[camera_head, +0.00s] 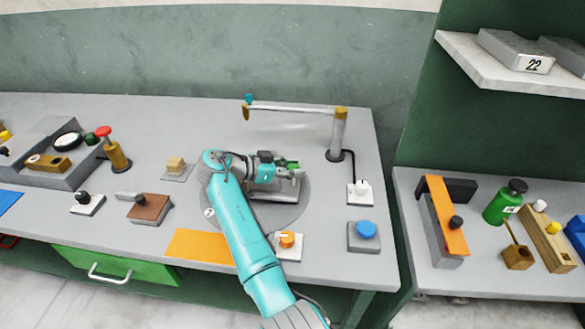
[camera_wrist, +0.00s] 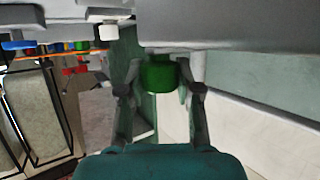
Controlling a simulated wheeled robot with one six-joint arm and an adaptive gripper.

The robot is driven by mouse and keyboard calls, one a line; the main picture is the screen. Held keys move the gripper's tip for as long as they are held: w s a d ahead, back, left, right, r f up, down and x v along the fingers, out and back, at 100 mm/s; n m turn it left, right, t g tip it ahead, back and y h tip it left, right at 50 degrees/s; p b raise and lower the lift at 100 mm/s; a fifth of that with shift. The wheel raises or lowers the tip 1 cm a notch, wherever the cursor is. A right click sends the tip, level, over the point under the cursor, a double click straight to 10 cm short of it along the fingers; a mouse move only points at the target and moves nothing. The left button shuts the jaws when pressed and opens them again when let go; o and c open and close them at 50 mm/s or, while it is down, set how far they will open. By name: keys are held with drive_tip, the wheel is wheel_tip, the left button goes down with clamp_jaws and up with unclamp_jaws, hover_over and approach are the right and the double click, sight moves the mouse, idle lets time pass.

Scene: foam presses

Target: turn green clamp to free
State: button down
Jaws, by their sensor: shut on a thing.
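The green clamp (camera_wrist: 158,75) shows in the wrist view as a green cylinder-like part between the two fingers of my gripper (camera_wrist: 160,88). It sits against the edge of a grey body (camera_wrist: 220,30). In the head view the green clamp (camera_head: 289,164) is a small green patch on a grey fixture (camera_head: 283,190) on a round grey plate (camera_head: 300,213). My gripper (camera_head: 274,168) reaches it from the left and is shut on it. My teal arm and wrist hide part of the fixture. Which setting the clamp points to cannot be told.
A lamp post (camera_head: 338,135) with a horizontal bar (camera_head: 290,108) stands behind the fixture. An orange knob (camera_head: 288,240) and an orange mat (camera_head: 200,246) lie in front. A blue button (camera_head: 366,230) and a white switch (camera_head: 360,192) are to the right.

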drive_tip(key=shift+f, duration=0.1)
drive_tip(key=c, duration=0.8)
unclamp_jaws()
drive_tip(key=shift+o, duration=0.2)
drive_tip(key=v, duration=1.2)
